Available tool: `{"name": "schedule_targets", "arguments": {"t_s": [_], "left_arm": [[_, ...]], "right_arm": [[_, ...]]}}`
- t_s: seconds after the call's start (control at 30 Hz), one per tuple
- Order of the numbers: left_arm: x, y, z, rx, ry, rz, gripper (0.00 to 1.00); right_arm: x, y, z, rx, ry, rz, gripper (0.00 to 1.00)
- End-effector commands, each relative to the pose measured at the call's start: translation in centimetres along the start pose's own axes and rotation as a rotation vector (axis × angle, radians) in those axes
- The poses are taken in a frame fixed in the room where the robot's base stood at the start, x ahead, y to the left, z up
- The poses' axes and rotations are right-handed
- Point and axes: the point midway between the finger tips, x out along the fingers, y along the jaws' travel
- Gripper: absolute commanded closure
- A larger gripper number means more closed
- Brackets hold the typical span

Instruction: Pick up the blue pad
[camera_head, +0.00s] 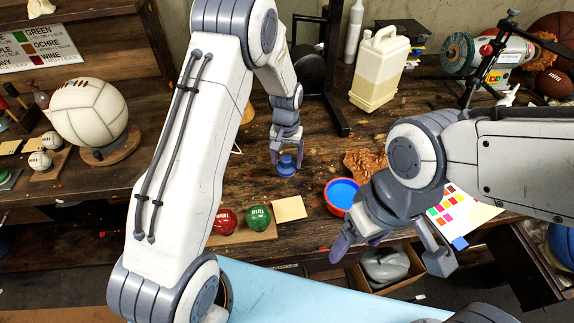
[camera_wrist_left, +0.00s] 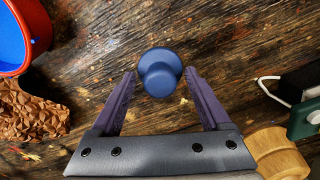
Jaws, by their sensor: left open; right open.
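The blue pad (camera_head: 287,168) is a small round blue piece with a knob-like top, standing on the dark wooden bench. In the left wrist view the blue pad (camera_wrist_left: 160,70) lies at the ends of my fingers, between the two tips or just beyond them. My left gripper (camera_head: 287,153) is open and points down over the pad; its two fingers (camera_wrist_left: 160,82) are spread to either side of it. Whether they touch it I cannot tell. My right gripper (camera_head: 393,252) is open and empty, at the bench's front edge.
A red tub of blue paint (camera_head: 342,192) stands right of the pad, with crumpled brown leather (camera_head: 364,164) behind it. Red (camera_head: 222,221) and green (camera_head: 258,218) balls sit front-left. A white jug (camera_head: 379,70) and a dark stand (camera_head: 333,70) are behind.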

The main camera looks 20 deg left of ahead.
Motion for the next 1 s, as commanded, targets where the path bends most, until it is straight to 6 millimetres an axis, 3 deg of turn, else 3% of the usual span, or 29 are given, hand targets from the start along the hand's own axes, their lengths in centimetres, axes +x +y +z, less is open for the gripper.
{"name": "schedule_targets", "arguments": {"t_s": [0.03, 0.2, 0.23, 0.63, 0.87, 1.0], "left_arm": [[0.0, 0.0, 0.0, 0.000, 0.000, 0.000, 0.32], [0.0, 0.0, 0.0, 0.000, 0.000, 0.000, 0.97], [0.0, 0.0, 0.0, 0.000, 0.000, 0.000, 1.00], [-0.7, 0.0, 0.0, 0.000, 0.001, 0.000, 1.00], [-4.1, 0.0, -0.1, 0.000, 0.006, 0.001, 1.00], [-5.8, 3.3, -0.1, 0.007, 0.004, 0.001, 1.00]], "right_arm": [[0.0, 0.0, 0.0, 0.000, 0.000, 0.000, 0.20], [0.0, 0.0, 0.0, 0.000, 0.000, 0.000, 0.20], [0.0, 0.0, 0.0, 0.000, 0.000, 0.000, 0.20], [0.3, 0.0, 0.0, 0.000, 0.000, 0.000, 0.20], [1.5, 0.1, 0.1, 0.000, 0.000, 0.000, 0.20], [2.2, 0.2, 0.1, 0.000, 0.000, 0.000, 0.20]]}}
